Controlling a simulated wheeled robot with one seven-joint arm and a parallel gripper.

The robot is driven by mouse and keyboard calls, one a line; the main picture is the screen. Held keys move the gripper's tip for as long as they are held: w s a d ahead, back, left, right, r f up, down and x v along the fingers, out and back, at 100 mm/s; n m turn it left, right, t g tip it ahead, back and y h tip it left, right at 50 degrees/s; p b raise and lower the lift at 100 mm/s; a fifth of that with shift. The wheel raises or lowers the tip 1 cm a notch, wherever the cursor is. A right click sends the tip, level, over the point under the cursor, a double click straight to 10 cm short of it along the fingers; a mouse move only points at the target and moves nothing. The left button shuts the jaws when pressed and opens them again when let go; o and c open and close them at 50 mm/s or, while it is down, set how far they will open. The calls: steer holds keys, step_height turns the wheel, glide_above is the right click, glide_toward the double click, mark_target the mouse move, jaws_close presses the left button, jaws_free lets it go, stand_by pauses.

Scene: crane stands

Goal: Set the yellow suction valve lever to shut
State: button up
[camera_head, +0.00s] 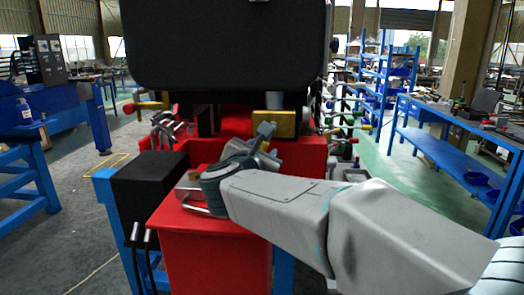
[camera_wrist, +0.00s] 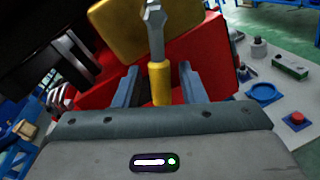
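The yellow lever (camera_wrist: 160,84) shows in the wrist view as a yellow grip on a grey metal shank (camera_wrist: 155,35). The shank runs up in front of a yellow block (camera_wrist: 128,25), which also shows in the head view (camera_head: 286,124). My gripper (camera_wrist: 159,69) is open, with one finger on each side of the yellow grip. Gaps show between the grip and both fingers. In the head view my gripper (camera_head: 262,140) is in front of the red machine, just below the yellow block. I cannot make out the yellow grip there.
A red machine body (camera_head: 305,158) surrounds the yellow block. A large black panel (camera_head: 228,45) hangs above it. A black box (camera_head: 150,180) stands at left. Several coloured knobs (camera_head: 367,127) stick out at right. A blue workbench (camera_head: 450,115) stands farther right.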

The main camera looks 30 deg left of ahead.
steer(key=b+v, duration=0.2)
steer(key=v, duration=1.1)
steer(key=shift+s+d, duration=0.1)
steer(key=shift+s, duration=0.25)
steer(key=shift+r, duration=0.1)
steer(key=shift+c, duration=0.3)
